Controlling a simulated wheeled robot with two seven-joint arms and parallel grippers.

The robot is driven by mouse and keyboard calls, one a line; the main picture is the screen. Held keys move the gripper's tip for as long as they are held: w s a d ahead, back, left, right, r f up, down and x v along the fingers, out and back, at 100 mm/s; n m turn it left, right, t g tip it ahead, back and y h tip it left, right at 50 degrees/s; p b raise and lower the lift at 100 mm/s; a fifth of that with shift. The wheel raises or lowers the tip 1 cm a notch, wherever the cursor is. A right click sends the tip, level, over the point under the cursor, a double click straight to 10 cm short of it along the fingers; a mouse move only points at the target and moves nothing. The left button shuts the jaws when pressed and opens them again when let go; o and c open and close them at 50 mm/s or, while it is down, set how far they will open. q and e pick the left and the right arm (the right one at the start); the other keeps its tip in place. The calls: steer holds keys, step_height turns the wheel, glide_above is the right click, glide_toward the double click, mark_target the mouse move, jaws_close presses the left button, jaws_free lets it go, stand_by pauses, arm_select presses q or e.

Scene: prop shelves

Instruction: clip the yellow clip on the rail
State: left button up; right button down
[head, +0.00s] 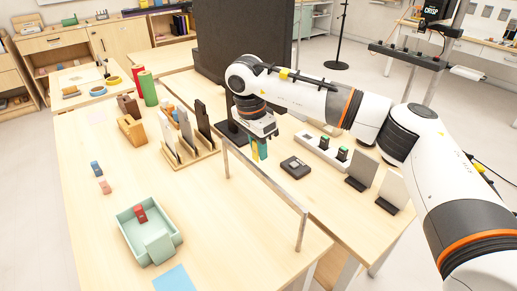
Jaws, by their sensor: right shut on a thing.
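My right gripper (261,136) reaches in from the right, pointing down just behind the rail's left end. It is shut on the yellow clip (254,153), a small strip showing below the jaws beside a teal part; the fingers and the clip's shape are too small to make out. The rail (265,178) is a thin metal bar on two upright legs, sloping down to the right in the picture. The clip appears close to the rail; I cannot tell whether they touch. My left gripper is out of view.
A wooden rack with upright panels (187,154) stands left of the rail. A dark box (295,167) and a white strip with green-topped pieces (322,151) lie to the right. A mint bin (164,252) holds a red block.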

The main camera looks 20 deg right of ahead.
steer(key=shift+s+r+p, duration=0.1)
steer(key=shift+r+p, duration=0.8)
steer(key=shift+r, duration=1.1)
